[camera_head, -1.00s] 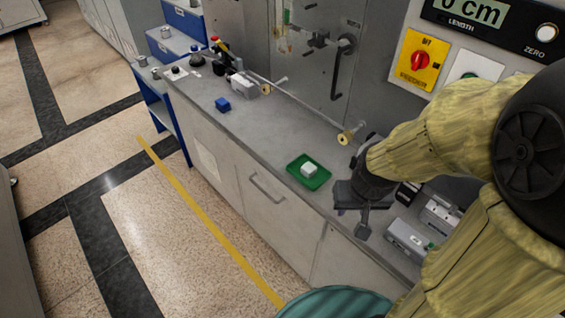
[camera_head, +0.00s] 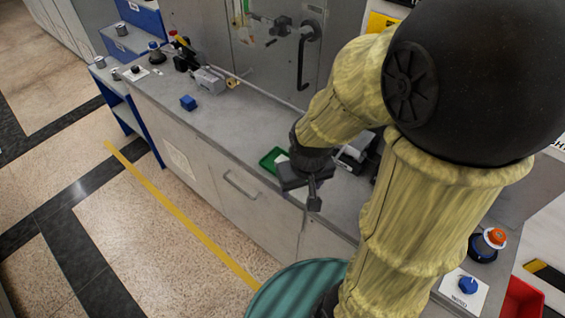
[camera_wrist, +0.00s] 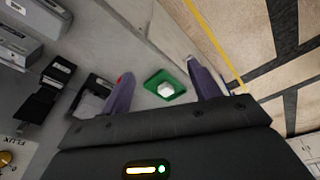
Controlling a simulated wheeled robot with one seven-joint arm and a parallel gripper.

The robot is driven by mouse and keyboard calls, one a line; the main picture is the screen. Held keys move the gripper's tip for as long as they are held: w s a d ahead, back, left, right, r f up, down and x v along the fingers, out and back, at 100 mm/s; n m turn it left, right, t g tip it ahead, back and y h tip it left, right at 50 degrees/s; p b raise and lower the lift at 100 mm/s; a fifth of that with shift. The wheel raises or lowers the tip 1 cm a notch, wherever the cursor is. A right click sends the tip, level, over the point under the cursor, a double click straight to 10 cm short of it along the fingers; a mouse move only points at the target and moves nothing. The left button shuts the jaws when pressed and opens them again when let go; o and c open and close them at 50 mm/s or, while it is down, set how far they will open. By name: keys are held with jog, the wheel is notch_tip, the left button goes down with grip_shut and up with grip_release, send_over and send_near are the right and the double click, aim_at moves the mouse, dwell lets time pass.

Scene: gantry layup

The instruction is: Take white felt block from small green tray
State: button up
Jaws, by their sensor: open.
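The small green tray (camera_head: 268,160) lies on the grey bench top near its front edge, partly hidden by my gripper in the head view. The white felt block (camera_wrist: 166,89) sits in the tray, and the tray's green rim (camera_wrist: 152,82) shows around it in the wrist view. In the head view only a sliver of the block (camera_head: 281,158) shows. My gripper (camera_wrist: 160,82) is open and empty. In the wrist view its fingers stand left and right of the tray, which appears beyond them. In the head view my gripper (camera_head: 312,192) is beside the tray, to its right.
A blue block (camera_head: 188,102) lies farther left on the bench. Grey boxed devices (camera_wrist: 30,40) stand on the bench near my gripper. A long rod (camera_head: 265,91) runs along the back. The bench between the blue block and the tray is clear.

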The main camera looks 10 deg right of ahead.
jog(key=w+a+f+n+t+h, duration=0.3)
jog(key=w+a+f+n+h, duration=0.1)
jog(key=n, duration=0.8)
jog(key=w+a+f+n+t+h, duration=0.2)
jog(key=w+a+f+n+h, duration=0.3)
jog(key=a+n, duration=0.4)
jog(key=w+n+h, duration=0.1)
jog(key=n, duration=0.2)
jog(key=shift+f+t+h, duration=0.15)
jog(key=shift+t+h, duration=0.25)
jog(key=shift+w+d, duration=0.1)
jog(key=p+x, duration=0.2)
jog(key=x, duration=1)
jog(key=shift+w+f, duration=0.1)
